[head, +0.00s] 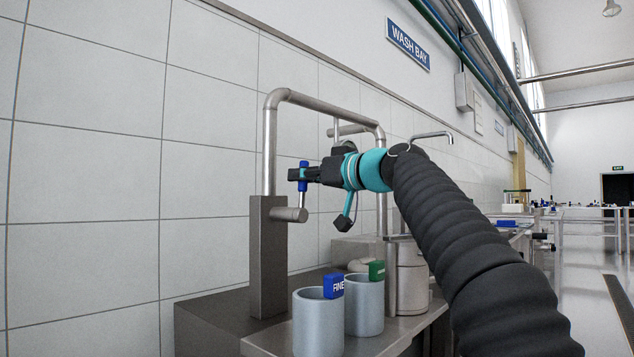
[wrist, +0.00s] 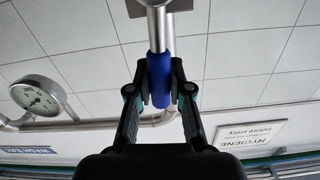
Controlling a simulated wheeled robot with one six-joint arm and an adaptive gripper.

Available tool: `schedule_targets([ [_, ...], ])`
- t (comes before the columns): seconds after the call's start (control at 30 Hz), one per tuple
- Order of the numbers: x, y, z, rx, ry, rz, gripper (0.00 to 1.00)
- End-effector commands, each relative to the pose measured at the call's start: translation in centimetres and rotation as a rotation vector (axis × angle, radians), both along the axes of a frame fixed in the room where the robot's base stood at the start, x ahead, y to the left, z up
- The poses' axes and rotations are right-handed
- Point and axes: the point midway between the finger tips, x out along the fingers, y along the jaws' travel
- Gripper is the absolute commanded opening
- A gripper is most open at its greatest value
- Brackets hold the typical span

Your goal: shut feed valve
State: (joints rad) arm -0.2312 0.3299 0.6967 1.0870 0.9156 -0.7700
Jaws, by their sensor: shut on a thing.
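The feed valve's blue handle (head: 303,184) stands upright at the end of a short pipe stub (head: 290,214) on a dark grey post. My gripper (head: 296,175) reaches in from the right and is shut on the handle near its upper part. In the wrist view, my two dark fingers (wrist: 160,88) sit on either side of the blue handle (wrist: 160,70), which hangs from a metal stem at the top. The contact faces are partly hidden by the fingers.
Two grey cups stand below, one with a blue label (head: 334,285) and one with a green label (head: 377,270). A steel drum (head: 411,285) is behind them. A metal pipe arch (head: 325,103) rises over my gripper. The wrist view shows a gauge (wrist: 38,97) at left.

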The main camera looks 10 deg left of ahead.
Motion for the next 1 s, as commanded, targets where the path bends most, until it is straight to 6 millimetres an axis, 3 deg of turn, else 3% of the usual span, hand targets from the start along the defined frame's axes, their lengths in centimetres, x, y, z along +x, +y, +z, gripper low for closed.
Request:
schedule_targets([
  [0.77, -0.39, 0.32, -0.14, -0.059, -0.088, 0.001, 0.0],
  [0.8, -0.39, 0.32, -0.14, -0.059, -0.088, 0.001, 0.22],
  [0.9, -0.4, 0.3, -0.12, -0.058, -0.087, 0.0, 0.46],
  [1.0, -0.37, 0.22, -0.07, -0.058, -0.088, -0.001, 0.46],
])
